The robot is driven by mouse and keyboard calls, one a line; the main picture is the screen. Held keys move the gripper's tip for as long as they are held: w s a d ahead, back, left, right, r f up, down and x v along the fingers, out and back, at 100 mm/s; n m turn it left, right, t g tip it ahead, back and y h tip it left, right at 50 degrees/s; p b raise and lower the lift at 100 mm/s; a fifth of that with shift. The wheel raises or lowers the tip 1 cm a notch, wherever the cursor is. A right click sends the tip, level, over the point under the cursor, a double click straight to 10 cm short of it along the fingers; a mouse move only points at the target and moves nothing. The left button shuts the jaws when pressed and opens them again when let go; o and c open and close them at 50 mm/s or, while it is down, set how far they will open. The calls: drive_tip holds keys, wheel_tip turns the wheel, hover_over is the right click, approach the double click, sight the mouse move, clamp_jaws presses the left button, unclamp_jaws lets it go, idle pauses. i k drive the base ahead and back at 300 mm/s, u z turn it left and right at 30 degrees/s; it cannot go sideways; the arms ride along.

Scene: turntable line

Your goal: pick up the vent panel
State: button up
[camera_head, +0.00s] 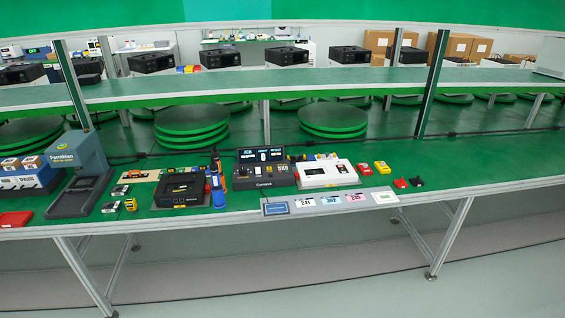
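I cannot pick out the vent panel for certain in the head view. A black box-shaped unit (182,189) lies on the green bench (245,208) at left of centre, with dark parts on its top too small to make out. Any vent panel there is not distinct from the unit. My gripper is not in view, and no part of my arm shows near the bench.
A dark control box (264,177) with a lit screen stands beside a white device (327,174). A blue-grey stand (82,180) is at left. Small red and yellow boxes lie about. A raised shelf (290,82) spans behind. The bench's right part is clear.

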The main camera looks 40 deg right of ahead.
sight(297, 158)
drive_tip(key=z, duration=0.45)
drive_tip(key=k, duration=0.15)
drive_tip(key=u, duration=2.1)
drive_tip(key=k, duration=0.15)
drive_tip(key=u, duration=2.05)
drive_tip(key=k, duration=1.3)
drive_tip(key=z, duration=0.05)
